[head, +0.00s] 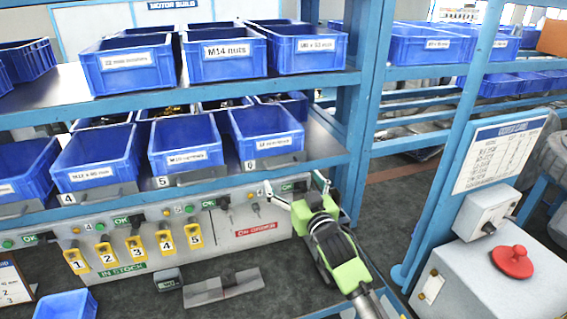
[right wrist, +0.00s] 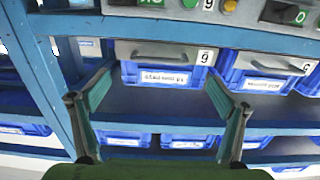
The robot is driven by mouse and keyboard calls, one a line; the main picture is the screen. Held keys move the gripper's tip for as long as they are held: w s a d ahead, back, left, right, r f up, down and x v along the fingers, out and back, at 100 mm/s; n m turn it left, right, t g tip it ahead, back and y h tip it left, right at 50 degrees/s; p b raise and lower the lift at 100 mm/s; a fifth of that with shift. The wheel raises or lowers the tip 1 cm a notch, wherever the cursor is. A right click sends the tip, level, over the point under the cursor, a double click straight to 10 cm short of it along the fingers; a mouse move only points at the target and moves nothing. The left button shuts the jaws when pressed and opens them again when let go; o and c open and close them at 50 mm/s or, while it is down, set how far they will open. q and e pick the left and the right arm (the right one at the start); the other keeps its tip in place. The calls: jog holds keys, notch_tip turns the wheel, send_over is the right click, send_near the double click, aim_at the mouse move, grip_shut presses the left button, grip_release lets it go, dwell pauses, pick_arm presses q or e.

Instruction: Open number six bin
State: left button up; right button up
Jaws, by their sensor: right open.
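Number six bin (head: 265,124) is a blue bin on the lower shelf in the head view, with a "6" tag (head: 250,166) and a grey handle strip below its front. The wrist view is upside down. There, the bin's blue front (right wrist: 130,78), the grey handle strip (right wrist: 150,53) and the tag (right wrist: 204,57), which reads like a 9, lie between the finger lines. My right gripper (head: 296,187) is open and empty, in front of and below the bin. Its two fingers are spread in the wrist view (right wrist: 160,82); no contact with the handle shows. My left gripper is not in view.
Number five bin (head: 184,134) stands just left of bin six. A control panel (head: 215,215) with yellow numbered tags runs below the shelf. A blue shelf post (head: 361,110) stands right of bin six.

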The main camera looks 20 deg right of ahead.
aim_at(284, 167)
jog(key=w+p, duration=0.1)
jog(key=w, duration=0.6)
jog(key=shift+a+p, duration=0.15)
jog(key=shift+p, duration=0.15)
jog(key=shift+w+f, duration=0.1)
jog(key=shift+w, duration=0.45)
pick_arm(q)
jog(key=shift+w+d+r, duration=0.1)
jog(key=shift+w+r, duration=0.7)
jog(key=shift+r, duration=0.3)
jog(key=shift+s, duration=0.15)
